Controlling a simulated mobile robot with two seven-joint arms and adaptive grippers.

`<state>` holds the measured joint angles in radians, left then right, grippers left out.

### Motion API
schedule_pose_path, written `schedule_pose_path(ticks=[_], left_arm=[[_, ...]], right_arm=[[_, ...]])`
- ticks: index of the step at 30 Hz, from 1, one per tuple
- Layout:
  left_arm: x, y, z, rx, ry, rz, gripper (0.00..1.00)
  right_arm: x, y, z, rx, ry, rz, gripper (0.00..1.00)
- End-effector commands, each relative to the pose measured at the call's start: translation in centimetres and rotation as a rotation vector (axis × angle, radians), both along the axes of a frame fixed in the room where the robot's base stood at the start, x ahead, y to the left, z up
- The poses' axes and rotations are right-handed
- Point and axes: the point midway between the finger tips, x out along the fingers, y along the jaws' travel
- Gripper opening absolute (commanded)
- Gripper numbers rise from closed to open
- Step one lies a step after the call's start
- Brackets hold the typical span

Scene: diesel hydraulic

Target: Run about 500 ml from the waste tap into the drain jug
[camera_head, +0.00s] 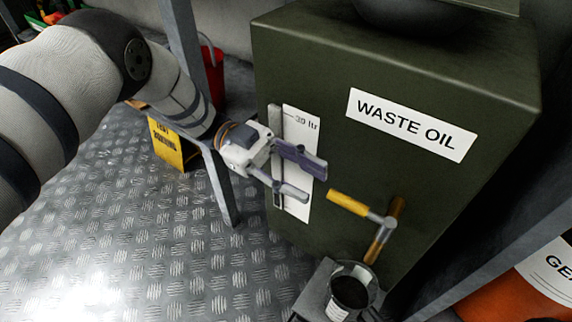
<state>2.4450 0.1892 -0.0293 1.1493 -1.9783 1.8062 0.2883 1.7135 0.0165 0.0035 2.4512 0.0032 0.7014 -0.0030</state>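The waste tap (378,228) sticks out of the front of the dark green waste oil tank (420,90). It has a yellow lever (348,203) pointing left and a brass spout pointing down. The drain jug (352,288) stands below the spout on a small grey stand; its inside looks dark, and I cannot tell how much it holds. My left gripper (308,180) is in front of the tank's level gauge, left of the yellow lever. Its fingers are apart with nothing between them, and a small gap separates them from the lever. My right gripper is not in view.
A white level scale (302,122) marked 30 ltr is on the tank. A grey stand (312,296) carries the jug. A yellow sign (166,146) and a red bucket (213,75) are behind my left arm. An orange container (530,285) is at lower right. The chequered floor at left is clear.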

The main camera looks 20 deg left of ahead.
Motion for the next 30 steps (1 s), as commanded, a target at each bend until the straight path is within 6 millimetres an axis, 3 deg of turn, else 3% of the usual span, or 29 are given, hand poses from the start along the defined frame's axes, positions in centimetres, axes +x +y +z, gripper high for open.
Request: schedule_pose_path(ticks=[3, 7, 20, 23, 26, 28, 30], left_arm=[[0.7, 2.4, -0.1, 0.001, -0.001, 0.001, 0.35], [1.1, 3.8, 0.0, 0.001, 0.000, 0.001, 0.35], [1.2, 4.1, 0.0, 0.000, 0.001, 0.000, 0.35], [1.1, 3.4, -0.9, -0.013, 0.030, 0.044, 0.35], [0.9, 0.8, -6.0, -0.033, 0.186, 0.279, 0.35], [-0.4, -0.5, -12.5, 0.034, 0.383, 0.541, 0.35], [-3.3, -0.5, -18.8, 0.166, 0.572, 0.756, 0.35]], right_arm=[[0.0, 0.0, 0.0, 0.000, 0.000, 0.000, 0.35], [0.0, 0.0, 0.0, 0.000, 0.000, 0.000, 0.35], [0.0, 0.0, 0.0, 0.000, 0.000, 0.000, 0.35], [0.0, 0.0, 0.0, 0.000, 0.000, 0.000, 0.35], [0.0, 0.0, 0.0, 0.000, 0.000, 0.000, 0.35], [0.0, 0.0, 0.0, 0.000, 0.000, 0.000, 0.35], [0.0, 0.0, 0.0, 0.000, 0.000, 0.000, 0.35]])
